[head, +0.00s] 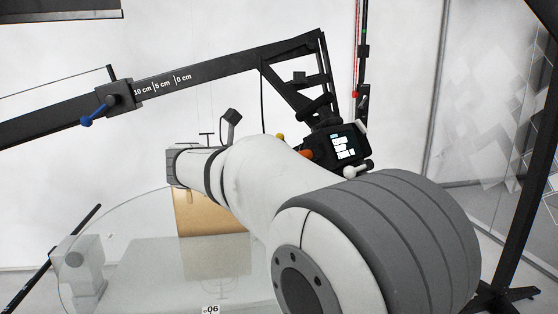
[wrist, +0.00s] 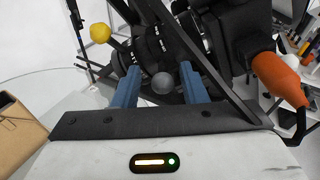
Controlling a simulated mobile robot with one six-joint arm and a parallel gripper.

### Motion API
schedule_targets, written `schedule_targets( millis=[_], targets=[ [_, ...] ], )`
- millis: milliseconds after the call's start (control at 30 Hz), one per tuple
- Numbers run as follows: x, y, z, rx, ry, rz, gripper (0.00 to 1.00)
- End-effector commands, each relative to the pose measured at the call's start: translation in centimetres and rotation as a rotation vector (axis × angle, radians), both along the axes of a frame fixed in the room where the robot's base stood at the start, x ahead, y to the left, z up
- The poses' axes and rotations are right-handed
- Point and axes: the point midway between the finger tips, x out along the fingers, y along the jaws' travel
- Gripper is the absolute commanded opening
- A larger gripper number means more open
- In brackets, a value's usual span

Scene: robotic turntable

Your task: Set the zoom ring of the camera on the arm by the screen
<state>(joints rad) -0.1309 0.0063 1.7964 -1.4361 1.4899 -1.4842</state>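The black camera with its lit screen (head: 346,146) hangs at the lower end of the black arm (head: 235,64) in the head view. In the wrist view its dark lens with ribbed rings (wrist: 152,46) lies just beyond my fingertips. I cannot tell which ring is the zoom ring. My gripper (wrist: 160,72) has two blue fingers spread apart, one at each side of a round grey knob. Contact with the lens is not clear. In the head view my own arm hides the gripper and the lens.
An orange handle (wrist: 278,78) is close on the right in the wrist view, and a yellow ball (wrist: 100,33) is at the upper left. A round glass turntable (head: 135,225) bears a tan box (head: 205,212). A black stand (head: 520,215) is at the right.

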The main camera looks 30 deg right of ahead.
Motion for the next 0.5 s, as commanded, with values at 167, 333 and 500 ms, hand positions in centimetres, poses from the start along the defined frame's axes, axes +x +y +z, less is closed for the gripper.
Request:
schedule_targets(
  millis=[167, 333, 500],
  targets=[
    [0.0, 0.0, 0.0, 0.0, 0.0, -0.001, 0.39],
    [-0.2, 1.3, 0.1, 0.0, -0.001, 0.002, 0.39],
    [-0.6, 4.3, 0.5, 0.0, -0.003, 0.004, 0.39]
  ],
)
